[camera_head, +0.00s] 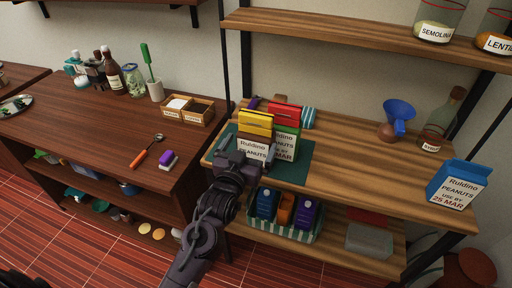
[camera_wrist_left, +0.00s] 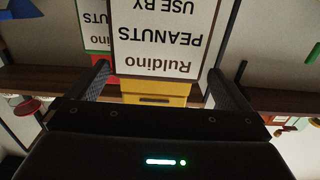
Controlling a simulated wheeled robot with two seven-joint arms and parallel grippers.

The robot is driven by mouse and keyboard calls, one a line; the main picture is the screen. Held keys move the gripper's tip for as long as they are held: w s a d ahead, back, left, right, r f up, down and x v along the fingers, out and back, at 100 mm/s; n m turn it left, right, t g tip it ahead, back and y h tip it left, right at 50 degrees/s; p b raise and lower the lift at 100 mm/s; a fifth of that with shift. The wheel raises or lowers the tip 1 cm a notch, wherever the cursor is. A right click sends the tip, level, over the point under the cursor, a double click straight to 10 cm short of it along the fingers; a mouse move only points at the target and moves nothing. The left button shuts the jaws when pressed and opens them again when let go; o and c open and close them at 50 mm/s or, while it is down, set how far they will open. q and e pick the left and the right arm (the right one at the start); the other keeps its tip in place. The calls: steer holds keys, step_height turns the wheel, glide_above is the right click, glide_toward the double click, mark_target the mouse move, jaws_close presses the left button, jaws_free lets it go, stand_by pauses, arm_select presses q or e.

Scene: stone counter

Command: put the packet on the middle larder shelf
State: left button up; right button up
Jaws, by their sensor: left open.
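A brown-edged packet (camera_head: 253,150) with a white "Ruldino PEANUTS" label stands upright on the green mat (camera_head: 297,172) on the middle shelf (camera_head: 345,180). A yellow packet (camera_head: 256,121) is right behind it, a green packet (camera_head: 287,141) beside it and a red packet (camera_head: 286,114) farther back. A blue packet (camera_head: 459,184) stands at the shelf's right end. My left gripper (camera_head: 253,163) is open at the brown packet's front. In the left wrist view its fingers (camera_wrist_left: 158,88) flank the brown packet's label (camera_wrist_left: 165,35), which appears upside down; contact cannot be told. My right gripper is not in view.
A blue funnel (camera_head: 398,112) and a bottle (camera_head: 440,122) stand at the back right. The middle shelf is bare between mat and blue packet. A striped basket (camera_head: 285,232) sits below. The upper shelf (camera_head: 340,32) holds jars. A dark counter (camera_head: 100,140) lies left.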

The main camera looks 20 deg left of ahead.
mark_target(253, 141)
arm_select(q)
steer(key=w, duration=0.2)
steer(key=w+p, duration=0.1)
steer(key=w, duration=0.1)
steer(key=shift+d+r, duration=0.2)
steer(key=shift+r, duration=0.05)
steer(key=shift+w+f, duration=0.15)
steer(key=shift+w, duration=0.3)
steer(key=c, duration=0.9)
steer(key=shift+c, duration=0.7)
steer(key=shift+r, duration=0.2)
